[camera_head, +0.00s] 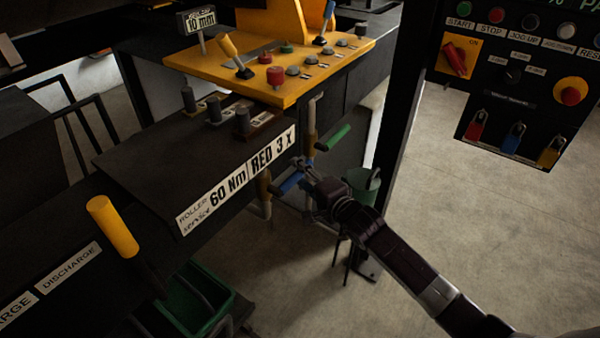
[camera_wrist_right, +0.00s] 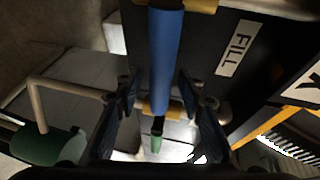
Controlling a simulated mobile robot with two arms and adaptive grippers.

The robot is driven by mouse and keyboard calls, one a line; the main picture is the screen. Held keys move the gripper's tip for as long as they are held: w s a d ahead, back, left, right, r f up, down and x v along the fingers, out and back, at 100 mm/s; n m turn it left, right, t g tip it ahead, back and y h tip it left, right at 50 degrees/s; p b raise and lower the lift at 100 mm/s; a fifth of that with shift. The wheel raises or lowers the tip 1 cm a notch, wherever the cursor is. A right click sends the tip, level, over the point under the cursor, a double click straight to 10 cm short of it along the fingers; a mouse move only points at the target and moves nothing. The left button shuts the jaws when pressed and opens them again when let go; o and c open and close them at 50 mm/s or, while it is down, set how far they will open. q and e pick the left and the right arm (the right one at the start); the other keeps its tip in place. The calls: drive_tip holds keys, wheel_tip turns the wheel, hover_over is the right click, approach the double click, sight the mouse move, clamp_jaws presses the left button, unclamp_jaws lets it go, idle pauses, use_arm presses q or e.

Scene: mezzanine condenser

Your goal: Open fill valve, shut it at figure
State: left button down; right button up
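The blue lever handle (camera_head: 291,182) sticks out from the pipework below the dark bench. In the right wrist view the blue handle (camera_wrist_right: 166,55) runs down between my fingers, beside a white label reading FILL (camera_wrist_right: 235,48). My right gripper (camera_head: 305,187) is at the blue handle, with its fingers apart on either side; the right wrist view shows the open fingers (camera_wrist_right: 157,98) with gaps beside the handle. I cannot tell whether either finger touches it. A sign reading 10 mm (camera_head: 201,20) stands above the yellow panel. My left gripper is out of view.
A green handle (camera_head: 333,137) sits just above and right of the blue one. The yellow control panel (camera_head: 300,85) and dark bench (camera_head: 150,165) lie left; a button board (camera_head: 520,80) hangs right. Open floor lies right.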

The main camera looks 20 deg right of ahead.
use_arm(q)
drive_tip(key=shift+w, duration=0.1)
use_arm(e)
clamp_jaws()
idle(0.4)
